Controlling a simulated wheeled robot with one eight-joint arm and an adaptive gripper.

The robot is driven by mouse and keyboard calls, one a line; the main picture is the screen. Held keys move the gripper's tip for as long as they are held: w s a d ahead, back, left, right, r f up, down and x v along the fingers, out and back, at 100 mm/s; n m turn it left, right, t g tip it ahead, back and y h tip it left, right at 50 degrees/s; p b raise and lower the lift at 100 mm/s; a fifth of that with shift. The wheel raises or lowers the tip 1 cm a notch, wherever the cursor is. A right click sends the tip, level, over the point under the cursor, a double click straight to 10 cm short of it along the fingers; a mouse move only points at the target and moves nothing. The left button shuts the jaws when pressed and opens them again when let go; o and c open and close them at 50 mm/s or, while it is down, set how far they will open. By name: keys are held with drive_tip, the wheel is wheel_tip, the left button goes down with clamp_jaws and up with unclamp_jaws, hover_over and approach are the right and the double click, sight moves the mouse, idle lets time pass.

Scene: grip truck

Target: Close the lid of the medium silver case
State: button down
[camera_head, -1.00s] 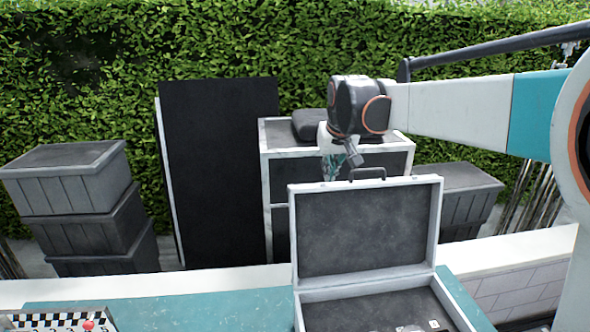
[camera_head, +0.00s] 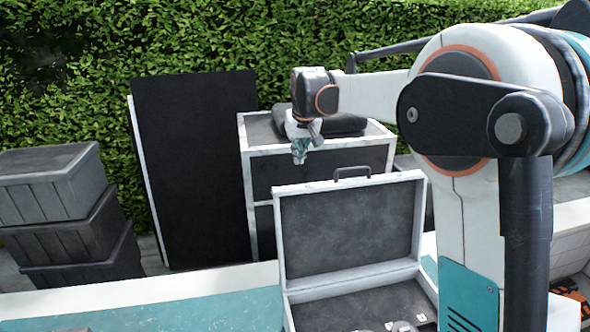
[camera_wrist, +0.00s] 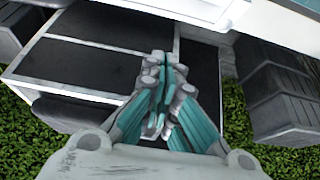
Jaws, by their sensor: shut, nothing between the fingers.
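The silver case (camera_head: 290,282) stands open on the teal-topped surface, with its dark-lined lid (camera_head: 350,232) upright at the back and a handle (camera_head: 352,172) on the lid's top edge. A few small light items lie in its base, which is cut off by the frame's bottom edge and partly hidden by my arm. My gripper (camera_head: 300,155) is above and behind the lid's upper left edge, apart from it, pointing down. In the wrist view my gripper (camera_wrist: 165,75) has its fingers together and holds nothing.
A white-framed dark cabinet (camera_head: 262,178) with a dark soft item (camera_head: 335,125) on top stands behind the case. Tall black panels (camera_head: 195,165) lean beside it. Stacked grey bins (camera_head: 65,235) stand at the left, before a hedge (camera_head: 110,60).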

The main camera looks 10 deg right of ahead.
wheel_tip(320, 180, down, 8)
drive_tip(key=w+p, duration=0.1)
drive_tip(key=p, duration=0.1)
idle(0.8)
drive_tip(key=shift+f, duration=0.1)
